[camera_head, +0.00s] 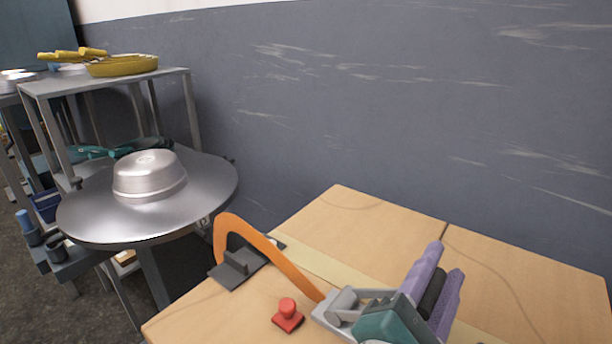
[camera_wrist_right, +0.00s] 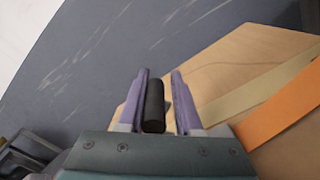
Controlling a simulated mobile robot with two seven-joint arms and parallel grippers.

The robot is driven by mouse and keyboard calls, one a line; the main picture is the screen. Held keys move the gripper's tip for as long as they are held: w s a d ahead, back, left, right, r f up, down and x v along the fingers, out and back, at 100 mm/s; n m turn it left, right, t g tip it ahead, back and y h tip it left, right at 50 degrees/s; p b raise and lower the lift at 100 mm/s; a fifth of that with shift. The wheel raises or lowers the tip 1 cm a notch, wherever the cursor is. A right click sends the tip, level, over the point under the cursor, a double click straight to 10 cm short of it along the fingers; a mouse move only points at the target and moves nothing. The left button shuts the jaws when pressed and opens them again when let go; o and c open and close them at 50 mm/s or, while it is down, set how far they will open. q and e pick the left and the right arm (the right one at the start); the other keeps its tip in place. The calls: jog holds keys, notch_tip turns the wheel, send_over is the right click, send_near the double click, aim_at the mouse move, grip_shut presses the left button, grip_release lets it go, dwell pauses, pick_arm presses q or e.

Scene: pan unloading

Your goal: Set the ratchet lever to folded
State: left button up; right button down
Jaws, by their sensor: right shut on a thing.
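My right gripper (camera_head: 434,295), with purple fingers and a teal body, is low in the head view, right of centre. Its fingers are shut on the black handle of the ratchet lever (camera_head: 433,292). In the right wrist view the black handle (camera_wrist_right: 154,106) stands between the two purple fingers (camera_wrist_right: 158,100). The grey metal ratchet (camera_head: 343,309) is beside the gripper over the wooden table, partly hidden by it. An orange strap (camera_head: 262,245) arches from the ratchet to a dark grey bracket (camera_head: 237,267). The lever's angle is hard to tell. My left gripper is not in view.
A red knob-like piece (camera_head: 288,314) sits on the wooden table (camera_head: 345,215), near the strap. A round metal table (camera_head: 85,215) with an upturned silver pan (camera_head: 148,176) stands left. Yellow pans (camera_head: 122,66) lie on a shelf behind. A grey wall closes off the back.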

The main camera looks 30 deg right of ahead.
jog(key=shift+s+d+f, duration=0.1)
jog(key=shift+s+f, duration=0.1)
dwell(0.4)
jog(key=c, duration=0.8)
grip_release()
jog(key=shift+o, duration=0.2)
jog(key=shift+w+r, duration=0.1)
